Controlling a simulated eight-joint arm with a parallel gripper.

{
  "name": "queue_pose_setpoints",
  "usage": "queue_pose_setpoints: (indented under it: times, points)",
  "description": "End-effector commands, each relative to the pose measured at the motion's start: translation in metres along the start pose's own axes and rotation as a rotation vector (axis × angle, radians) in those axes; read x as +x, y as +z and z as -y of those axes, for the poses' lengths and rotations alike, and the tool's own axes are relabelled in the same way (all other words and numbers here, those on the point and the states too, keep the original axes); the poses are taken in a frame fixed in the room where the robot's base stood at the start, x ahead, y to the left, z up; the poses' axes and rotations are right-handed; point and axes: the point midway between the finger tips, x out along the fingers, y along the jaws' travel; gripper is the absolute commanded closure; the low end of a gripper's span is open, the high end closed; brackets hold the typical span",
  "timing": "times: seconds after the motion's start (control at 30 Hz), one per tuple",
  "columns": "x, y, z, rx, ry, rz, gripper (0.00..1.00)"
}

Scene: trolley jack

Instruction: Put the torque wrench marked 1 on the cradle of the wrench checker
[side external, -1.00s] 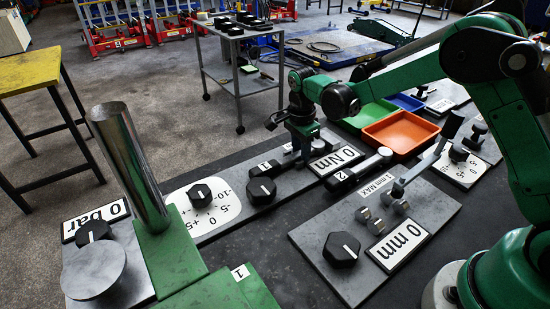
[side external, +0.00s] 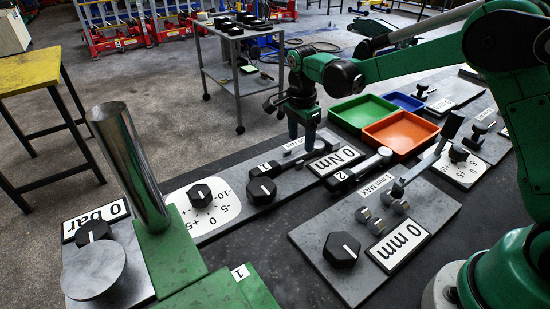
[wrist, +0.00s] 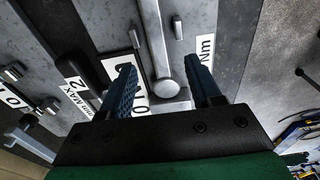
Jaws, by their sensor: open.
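The torque wrench marked 1 (side external: 265,168) lies on the grey plate of the wrench checker, its black handle toward the lower left. In the wrist view its steel shaft and round head (wrist: 169,88) lie between two short grey posts (wrist: 135,38); I cannot tell how it is seated there. The checker display (side external: 335,161) reads 0 Nm. My gripper (side external: 302,133) is upright over the head end, which it partly hides. In the wrist view my gripper (wrist: 165,88) is open, one finger on each side of the head, apart from it.
The wrench marked 2 (side external: 345,177) lies right of the display. Green (side external: 362,112), orange (side external: 400,133) and blue (side external: 405,102) trays stand behind. A 0 mm gauge plate (side external: 432,211) is at the front right. A steel cylinder (side external: 128,165) stands at the left.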

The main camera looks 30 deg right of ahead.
Motion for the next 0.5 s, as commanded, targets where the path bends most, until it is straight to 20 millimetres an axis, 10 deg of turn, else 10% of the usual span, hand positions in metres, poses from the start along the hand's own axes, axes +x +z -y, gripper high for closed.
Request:
queue_pose_setpoints:
  times: [0.5]
  points:
    - [-0.083,0.000,-0.001,-0.013,-0.005,0.001,0.43]
